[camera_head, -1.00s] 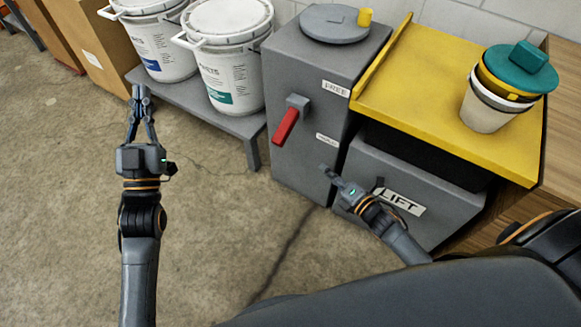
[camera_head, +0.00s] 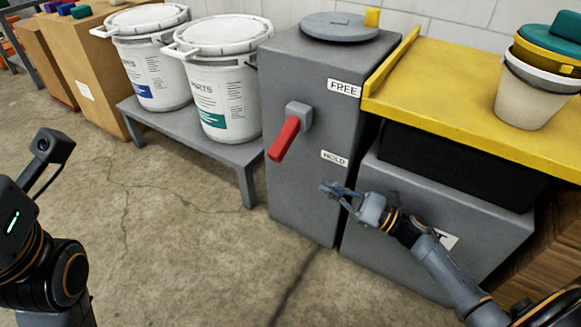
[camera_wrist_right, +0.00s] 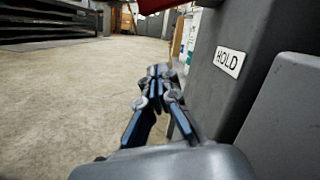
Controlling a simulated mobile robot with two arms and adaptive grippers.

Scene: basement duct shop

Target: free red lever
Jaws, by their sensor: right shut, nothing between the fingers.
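The red lever (camera_head: 284,138) sits on a grey pivot block on the front of a tall grey cabinet (camera_head: 303,188). It hangs down and to the left, its tip nearer the HOLD label (camera_head: 334,158) in height than the FREE label (camera_head: 344,88) above. My right gripper (camera_head: 328,189) is shut and empty, below and to the right of the lever, apart from it. In the right wrist view the shut fingers (camera_wrist_right: 161,73) point along the cabinet front, and a bit of red (camera_wrist_right: 150,5) shows at the top edge. My left arm is at the left edge; its fingers are not visible.
White buckets (camera_head: 220,85) stand on a low grey bench (camera_head: 185,127) left of the cabinet. A yellow-topped bench (camera_head: 450,85) with stacked cups (camera_head: 530,90) is on the right. A yellow peg (camera_head: 372,17) stands on the cabinet. The floor in front is clear.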

